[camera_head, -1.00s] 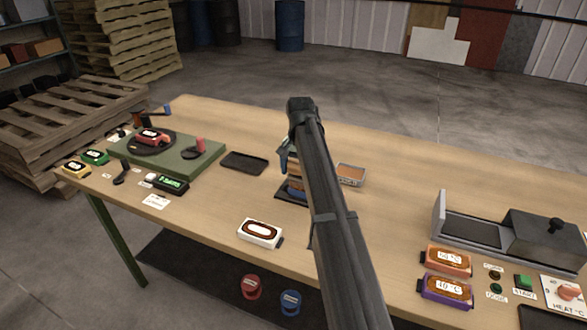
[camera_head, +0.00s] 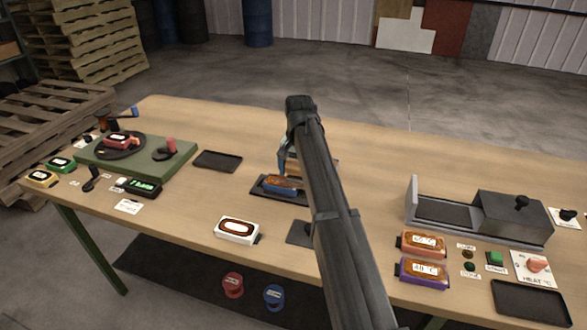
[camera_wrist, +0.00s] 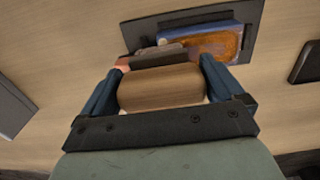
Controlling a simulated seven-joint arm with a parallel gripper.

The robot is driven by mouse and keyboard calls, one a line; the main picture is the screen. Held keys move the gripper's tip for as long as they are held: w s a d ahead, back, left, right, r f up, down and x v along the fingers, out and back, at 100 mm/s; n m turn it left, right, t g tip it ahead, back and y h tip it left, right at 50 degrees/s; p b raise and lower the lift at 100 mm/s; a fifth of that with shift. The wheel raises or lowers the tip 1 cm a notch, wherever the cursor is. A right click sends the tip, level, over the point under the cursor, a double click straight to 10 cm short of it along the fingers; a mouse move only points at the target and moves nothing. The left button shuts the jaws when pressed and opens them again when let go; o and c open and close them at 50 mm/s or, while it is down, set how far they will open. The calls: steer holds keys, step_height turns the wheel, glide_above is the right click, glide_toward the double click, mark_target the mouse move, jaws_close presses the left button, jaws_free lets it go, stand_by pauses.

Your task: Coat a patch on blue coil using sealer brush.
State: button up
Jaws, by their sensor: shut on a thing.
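The blue coil (camera_head: 281,185), with a copper-brown face, lies on a black tray (camera_head: 257,194) near the middle of the table. It also shows in the wrist view (camera_wrist: 214,43), on the tray at the top. My gripper (camera_wrist: 165,65) is shut on the sealer brush (camera_wrist: 160,88), seen as a wide wooden block between the blue fingers. The brush's far end is beside or over the coil's left part in the wrist view; I cannot tell whether they touch. In the head view my gripper (camera_head: 284,160) is just above the coil, and my arm hides part of that area.
A white-labelled block (camera_head: 237,229) lies near the front edge. An empty black tray (camera_head: 217,160) and a green board (camera_head: 120,155) are to the left. A grey machine (camera_head: 480,215) and orange (camera_head: 421,243) and purple (camera_head: 423,270) blocks stand to the right.

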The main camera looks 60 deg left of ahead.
steer(key=shift+s+a, duration=4.15)
steer(key=shift+a, duration=0.1)
steer(key=shift+w+d, duration=4.15)
steer(key=shift+d, duration=0.1)
steer(key=shift+w+d+r, duration=0.1)
steer(key=shift+w+d, duration=0.05)
steer(key=shift+w, duration=0.05)
steer(key=shift+s+r, duration=0.1)
steer(key=shift+r, duration=3.95)
